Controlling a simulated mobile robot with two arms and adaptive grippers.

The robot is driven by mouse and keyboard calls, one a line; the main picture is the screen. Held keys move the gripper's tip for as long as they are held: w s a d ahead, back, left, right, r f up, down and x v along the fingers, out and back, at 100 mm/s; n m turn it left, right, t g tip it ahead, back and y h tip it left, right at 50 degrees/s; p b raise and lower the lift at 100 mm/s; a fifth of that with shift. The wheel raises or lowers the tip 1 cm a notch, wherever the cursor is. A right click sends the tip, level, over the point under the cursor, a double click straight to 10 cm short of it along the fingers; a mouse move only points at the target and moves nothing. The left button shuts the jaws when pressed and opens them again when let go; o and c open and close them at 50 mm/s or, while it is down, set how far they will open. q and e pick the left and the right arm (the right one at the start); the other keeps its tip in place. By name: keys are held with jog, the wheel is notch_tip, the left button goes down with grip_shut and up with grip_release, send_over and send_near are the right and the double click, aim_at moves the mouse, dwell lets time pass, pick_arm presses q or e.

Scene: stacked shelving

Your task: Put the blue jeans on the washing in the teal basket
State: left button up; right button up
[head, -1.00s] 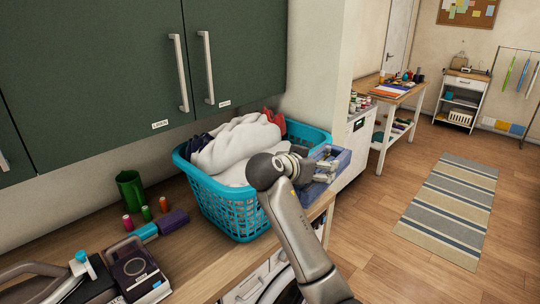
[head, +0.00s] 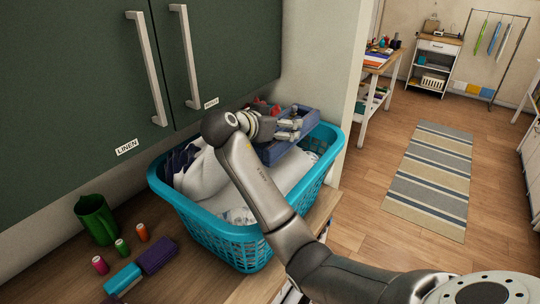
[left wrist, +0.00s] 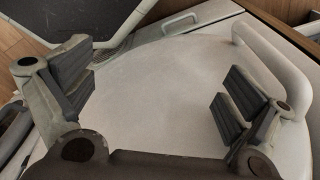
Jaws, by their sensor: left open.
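The teal basket (head: 228,240) stands on the wooden counter, filled with white washing (head: 278,172) and some dark and red cloth at its far side. The folded blue jeans (head: 280,153) are over the back right part of the basket, inside its rim as seen from the head. My right gripper (head: 291,128) is closed on them, its fingers lying across the bundle. I cannot tell whether the jeans touch the washing below. My forearm hides part of the washing. My left gripper (left wrist: 155,95) shows only in the left wrist view, open and empty above a smooth pale surface.
Green cupboards (head: 80,80) hang close behind the basket. A green jug (head: 97,220), several thread spools and small teal and purple blocks (head: 157,255) lie left of it on the counter. A wall end stands to the right; the floor with a striped rug (head: 430,180) is clear.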

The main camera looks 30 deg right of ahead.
jog(key=f, duration=0.1)
jog(key=s+f+p, duration=0.1)
jog(key=f, duration=0.1)
jog(key=f+p, duration=0.1)
jog(key=shift+s+f, duration=0.2)
jog(key=shift+s, duration=0.05)
jog(key=f, duration=0.1)
jog(key=f+p, duration=0.1)
jog(key=f, duration=0.2)
jog(key=shift+w, duration=0.25)
jog(key=o, duration=1.1)
jog(key=shift+f, duration=0.1)
pick_arm(q)
jog(key=s+r, duration=0.3)
jog(key=s, duration=0.1)
jog(key=shift+a+r, duration=0.1)
jog(key=shift+r, duration=0.15)
pick_arm(e)
jog(key=shift+o, duration=0.2)
pick_arm(q)
jog(key=shift+w, duration=0.2)
